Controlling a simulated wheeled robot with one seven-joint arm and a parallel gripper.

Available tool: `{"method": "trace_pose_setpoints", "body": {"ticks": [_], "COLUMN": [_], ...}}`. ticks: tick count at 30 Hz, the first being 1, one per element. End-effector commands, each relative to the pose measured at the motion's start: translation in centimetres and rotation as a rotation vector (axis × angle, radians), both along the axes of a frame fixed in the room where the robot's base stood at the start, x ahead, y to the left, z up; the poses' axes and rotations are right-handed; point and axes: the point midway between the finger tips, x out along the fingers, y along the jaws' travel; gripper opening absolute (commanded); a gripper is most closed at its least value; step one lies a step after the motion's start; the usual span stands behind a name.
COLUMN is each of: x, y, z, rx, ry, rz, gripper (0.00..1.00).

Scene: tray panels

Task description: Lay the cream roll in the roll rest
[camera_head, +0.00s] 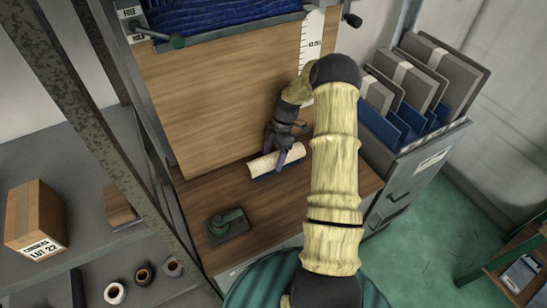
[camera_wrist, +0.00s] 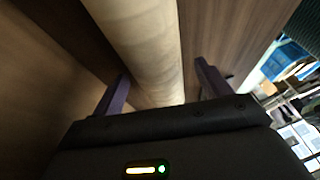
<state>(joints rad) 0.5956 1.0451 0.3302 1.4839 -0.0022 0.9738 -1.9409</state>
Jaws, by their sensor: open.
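The cream roll (camera_head: 264,163) lies level near the back of the wooden worktop, close to the upright wooden panel. A narrow blue piece, seemingly the roll rest (camera_head: 264,176), shows under its front edge; the roll hides most of it. My gripper (camera_head: 286,157) is over the roll, with its purple fingers pointing down. In the wrist view the roll (camera_wrist: 140,40) runs between the two fingers of my gripper (camera_wrist: 162,80). The fingers are open, one on each side, with a visible gap at the right finger.
A dark square base with a green handle (camera_head: 229,224) stands on the worktop (camera_head: 310,195) at front left. The wooden panel (camera_head: 215,95) rises close behind the roll. Grey folders (camera_head: 410,80) in a blue rack stand at right. Shelves with a cardboard box (camera_head: 35,215) are at left.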

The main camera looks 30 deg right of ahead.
Motion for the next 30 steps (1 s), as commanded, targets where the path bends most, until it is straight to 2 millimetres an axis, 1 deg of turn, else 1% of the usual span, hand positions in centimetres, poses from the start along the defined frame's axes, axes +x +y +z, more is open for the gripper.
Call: {"method": "trace_pose_setpoints", "body": {"ticks": [5, 12, 15, 20, 30], "x": [0.0, 0.0, 0.1, 0.0, 0.0], "y": [-0.1, -0.1, 0.0, 0.0, 0.0], "z": [2.5, 7.0, 8.3, 9.1, 9.1], "rx": [-0.002, -0.002, -0.001, 0.001, 0.000], "ry": [-0.004, -0.003, -0.003, 0.000, 0.001], "rz": [0.001, 0.000, 0.000, 0.000, 0.000], "gripper": [0.77, 0.77, 0.77, 0.77, 0.77]}}
